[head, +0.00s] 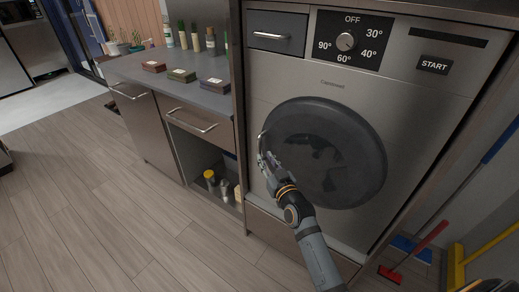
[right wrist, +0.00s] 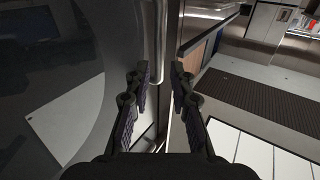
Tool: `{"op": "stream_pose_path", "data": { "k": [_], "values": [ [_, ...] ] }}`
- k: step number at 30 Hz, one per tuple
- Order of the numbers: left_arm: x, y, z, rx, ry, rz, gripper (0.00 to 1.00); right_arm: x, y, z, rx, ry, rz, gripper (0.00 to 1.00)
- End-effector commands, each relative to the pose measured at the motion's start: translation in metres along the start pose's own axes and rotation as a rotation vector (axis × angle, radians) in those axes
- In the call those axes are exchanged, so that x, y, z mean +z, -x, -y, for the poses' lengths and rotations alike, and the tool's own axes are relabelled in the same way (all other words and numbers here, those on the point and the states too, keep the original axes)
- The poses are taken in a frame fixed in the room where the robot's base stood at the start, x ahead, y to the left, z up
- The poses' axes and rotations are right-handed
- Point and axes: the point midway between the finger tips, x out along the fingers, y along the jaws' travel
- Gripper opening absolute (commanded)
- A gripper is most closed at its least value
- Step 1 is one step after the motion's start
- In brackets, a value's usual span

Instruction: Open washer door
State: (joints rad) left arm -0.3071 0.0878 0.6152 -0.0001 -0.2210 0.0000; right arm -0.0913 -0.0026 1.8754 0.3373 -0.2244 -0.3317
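The washer (head: 420,100) has a round dark door (head: 350,150) that looks shut against its front. A slim metal handle (head: 261,139) stands at the door's left edge. My right gripper (head: 264,158) is at this handle, with its arm coming up from below. In the right wrist view the handle (right wrist: 159,45) is an upright bar, and the two fingers of my right gripper (right wrist: 159,85) are apart on either side of its lower end. I see no grip on it. My left gripper is not in view.
A counter (head: 208,96) with small boxes and bottles stands left of the washer, with an open shelf below. A red brush (head: 392,274) and a yellow-handled tool (head: 458,265) stand at the lower right. The wooden floor (head: 90,220) at left is clear.

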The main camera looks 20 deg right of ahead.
Motion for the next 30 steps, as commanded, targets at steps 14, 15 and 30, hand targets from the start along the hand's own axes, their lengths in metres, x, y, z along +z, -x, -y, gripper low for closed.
{"op": "stream_pose_path", "data": {
  "k": [14,15,30],
  "values": [
    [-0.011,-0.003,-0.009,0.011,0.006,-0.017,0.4,0.001,-0.069,0.0,0.0,0.0,0.0,0.23],
    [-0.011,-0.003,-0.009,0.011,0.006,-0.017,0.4,0.001,-0.069,0.0,0.0,0.0,0.001,0.23],
    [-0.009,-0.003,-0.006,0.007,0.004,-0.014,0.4,0.001,-0.069,0.0,0.0,0.0,0.001,0.0]
  ]
}}
